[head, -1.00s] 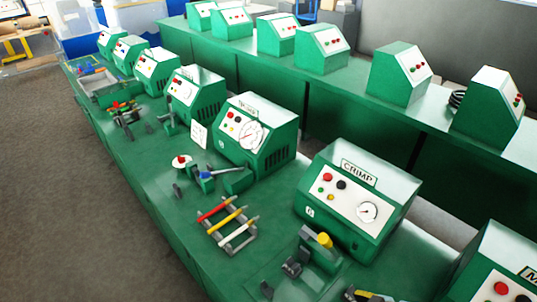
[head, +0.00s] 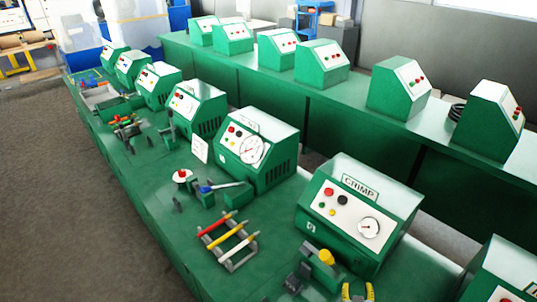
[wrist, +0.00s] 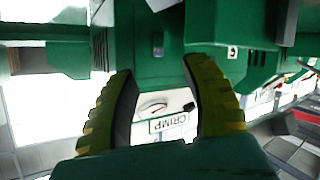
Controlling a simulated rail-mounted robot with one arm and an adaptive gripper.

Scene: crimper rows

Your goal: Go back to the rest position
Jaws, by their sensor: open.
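My gripper shows in the wrist view (wrist: 160,100), with its two yellow-and-black ribbed fingers spread apart and nothing between them. Its fingertips also show at the bottom edge of the head view (head: 357,292), in front of the green CRIMP box (head: 358,215). In the wrist view the CRIMP label and a gauge appear upside down behind the gap between the fingers. The rest of my arm is out of the head view.
A long green bench (head: 150,190) carries a row of green control boxes, a rack with red, yellow and white sticks (head: 228,241), and a fixture with a yellow knob (head: 326,258). A second green bench (head: 430,165) with boxes stands behind. Grey floor (head: 60,200) lies open at left.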

